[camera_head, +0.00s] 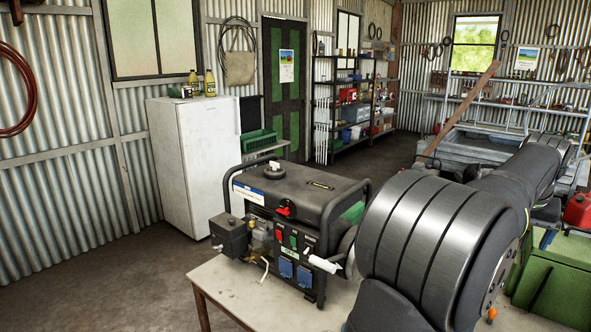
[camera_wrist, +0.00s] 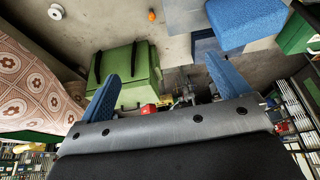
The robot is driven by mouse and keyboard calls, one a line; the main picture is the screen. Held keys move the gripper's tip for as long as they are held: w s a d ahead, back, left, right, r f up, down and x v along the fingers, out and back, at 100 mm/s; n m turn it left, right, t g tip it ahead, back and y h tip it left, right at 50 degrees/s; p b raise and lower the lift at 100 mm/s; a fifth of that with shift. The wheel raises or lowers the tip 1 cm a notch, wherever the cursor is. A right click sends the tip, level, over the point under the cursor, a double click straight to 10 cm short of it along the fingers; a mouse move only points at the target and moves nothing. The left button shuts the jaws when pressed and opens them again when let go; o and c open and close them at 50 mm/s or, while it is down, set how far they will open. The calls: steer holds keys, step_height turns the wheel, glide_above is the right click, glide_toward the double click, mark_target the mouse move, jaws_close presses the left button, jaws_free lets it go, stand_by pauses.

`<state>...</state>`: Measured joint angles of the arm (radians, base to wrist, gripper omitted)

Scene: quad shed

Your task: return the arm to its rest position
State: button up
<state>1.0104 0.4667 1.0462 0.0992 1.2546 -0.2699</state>
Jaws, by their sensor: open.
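My gripper (camera_wrist: 160,88) shows in the wrist view with its two blue fingers spread wide apart and nothing between them. It hangs in the air, with the floor and a green box beyond it. In the head view my arm fills the right foreground, and the gripper itself is not visible there.
A generator (camera_head: 290,215) stands on a pale table (camera_head: 235,290) close to my arm. A white fridge (camera_head: 190,165) stands by the left wall. A green box (camera_head: 560,275) is at the lower right, also in the wrist view (camera_wrist: 125,78). Floor (camera_head: 100,270) at left is clear.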

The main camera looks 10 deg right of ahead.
steer(key=s+d+f+n, duration=0.1)
steer(key=s+d+f, duration=0.6)
steer(key=d+f, duration=0.3)
steer(key=s+d+f+n, duration=0.1)
steer(key=s+d+f, duration=0.65)
steer(key=f, duration=0.55)
steer(key=w+f, duration=0.4)
steer(key=w, duration=0.5)
steer(key=shift+d+f+y, duration=0.3)
steer(key=shift+d+f, duration=0.05)
steer(key=shift+w, duration=0.1)
steer(key=shift+o, duration=0.7)
